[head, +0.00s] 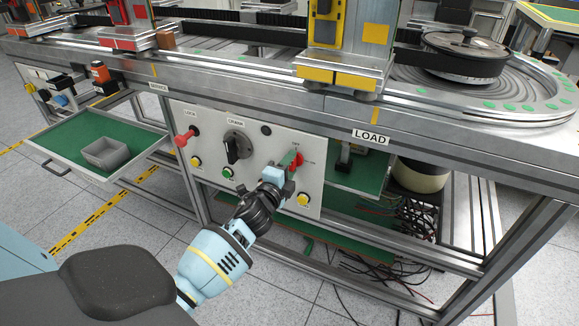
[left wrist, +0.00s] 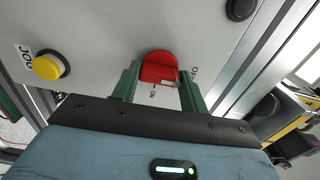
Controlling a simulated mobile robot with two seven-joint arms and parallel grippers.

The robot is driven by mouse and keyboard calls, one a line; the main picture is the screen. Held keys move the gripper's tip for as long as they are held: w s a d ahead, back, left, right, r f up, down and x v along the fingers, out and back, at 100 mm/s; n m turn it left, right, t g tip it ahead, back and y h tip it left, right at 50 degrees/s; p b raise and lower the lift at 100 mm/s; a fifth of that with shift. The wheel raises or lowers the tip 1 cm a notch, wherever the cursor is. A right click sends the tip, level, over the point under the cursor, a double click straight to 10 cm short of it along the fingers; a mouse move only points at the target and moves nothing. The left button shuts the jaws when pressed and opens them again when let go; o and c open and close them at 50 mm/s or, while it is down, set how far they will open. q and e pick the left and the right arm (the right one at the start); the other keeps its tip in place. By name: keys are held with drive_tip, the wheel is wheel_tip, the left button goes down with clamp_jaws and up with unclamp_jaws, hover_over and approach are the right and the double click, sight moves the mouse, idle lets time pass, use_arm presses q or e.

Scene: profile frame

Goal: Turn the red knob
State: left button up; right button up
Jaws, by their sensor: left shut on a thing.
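The red knob (head: 299,160) is on the right part of a white control panel (head: 262,190), under the conveyor table edge. In the left wrist view the red knob (left wrist: 158,67) sits between the two green fingers of my left gripper (left wrist: 162,76), which is shut on it. A pale mark shows at the knob's lower right, with the ON and OFF lettering close by. In the head view my left gripper (head: 288,165) reaches up to the knob from the lower left and partly hides it. My right gripper is not in view.
The panel also carries a black crank knob (head: 237,147), a red lock handle (head: 186,137) and several push buttons, including a yellow one (left wrist: 48,66). An open green drawer (head: 60,150) holding a grey bin (head: 106,153) juts out at left. Loose cables lie below at right.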

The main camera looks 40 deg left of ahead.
use_arm(q)
drive_tip(key=o, duration=1)
drive_tip(key=p+v, duration=0.1)
drive_tip(key=v, duration=0.7)
